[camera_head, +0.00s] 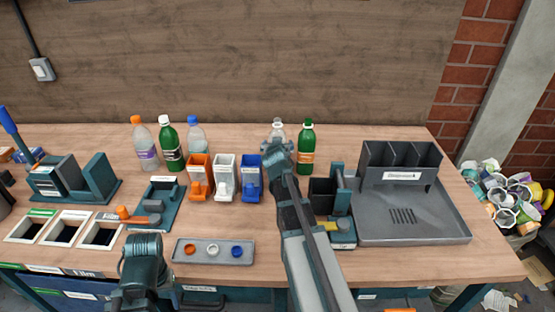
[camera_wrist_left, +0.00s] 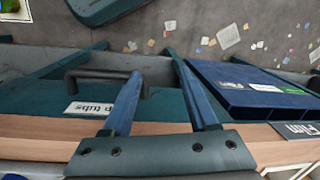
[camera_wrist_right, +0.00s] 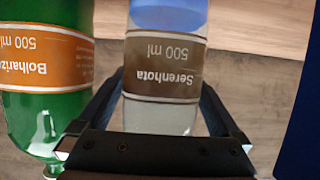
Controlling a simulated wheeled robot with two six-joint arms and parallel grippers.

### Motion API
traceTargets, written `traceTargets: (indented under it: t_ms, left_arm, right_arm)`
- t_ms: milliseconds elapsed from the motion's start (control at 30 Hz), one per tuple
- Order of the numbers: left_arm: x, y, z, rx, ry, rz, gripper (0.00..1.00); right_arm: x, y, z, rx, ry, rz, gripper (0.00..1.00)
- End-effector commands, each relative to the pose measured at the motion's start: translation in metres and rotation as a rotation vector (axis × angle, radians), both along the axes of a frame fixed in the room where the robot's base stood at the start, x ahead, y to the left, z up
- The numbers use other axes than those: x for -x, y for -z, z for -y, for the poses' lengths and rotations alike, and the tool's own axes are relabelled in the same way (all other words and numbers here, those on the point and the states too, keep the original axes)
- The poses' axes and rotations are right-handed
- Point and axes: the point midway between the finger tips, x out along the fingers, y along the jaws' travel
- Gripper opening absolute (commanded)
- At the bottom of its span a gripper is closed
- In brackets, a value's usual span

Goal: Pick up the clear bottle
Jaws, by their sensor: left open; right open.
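The clear bottle (camera_head: 278,126) with a pale cap stands upright at the back of the table, its lower part hidden by my right gripper (camera_head: 277,150). In the right wrist view the clear bottle (camera_wrist_right: 162,115) shows upside down, with a brown "Serenhota 500 ml" label. The fingers of my right gripper (camera_wrist_right: 160,88) are open, one on each side of it; I cannot tell whether they touch it. My left gripper (camera_wrist_left: 157,68) is open and empty by the table's front edge; its wrist shows in the head view (camera_head: 142,262).
A green bottle (camera_head: 306,150) with an orange label stands close right of the clear one. A blue bin (camera_head: 250,180) is at its left. Other bottles, including a clear one with an orange cap (camera_head: 145,150), stand further left. A grey tray (camera_head: 415,230) lies right.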

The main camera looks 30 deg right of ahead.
Motion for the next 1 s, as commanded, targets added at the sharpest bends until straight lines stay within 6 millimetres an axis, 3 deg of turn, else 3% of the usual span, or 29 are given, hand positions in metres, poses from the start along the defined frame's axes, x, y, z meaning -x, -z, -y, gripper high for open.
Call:
traceTargets:
  t_ms: [200, 233, 700, 1000]
  left_arm:
    - [0.0000, 0.0004, 0.0001, 0.000, 0.000, 0.000, 0.59]
    - [0.0000, 0.0004, 0.0000, 0.000, 0.000, 0.000, 0.59]
    - [0.0000, 0.0004, 0.0000, 0.000, 0.000, 0.000, 0.59]
    - [0.0000, -0.0019, 0.0000, 0.000, 0.000, 0.000, 0.59]
  right_arm:
    - [-0.0016, 0.0005, 0.0010, 0.000, 0.000, 0.000, 1.00]
    - [-0.0016, 0.0005, 0.0010, 0.000, 0.000, 0.000, 0.96]
    - [-0.0017, 0.0003, 0.0008, 0.000, -0.001, 0.000, 0.15]
    - [-0.0017, -0.0021, 0.0008, 0.000, -0.001, 0.000, 0.15]
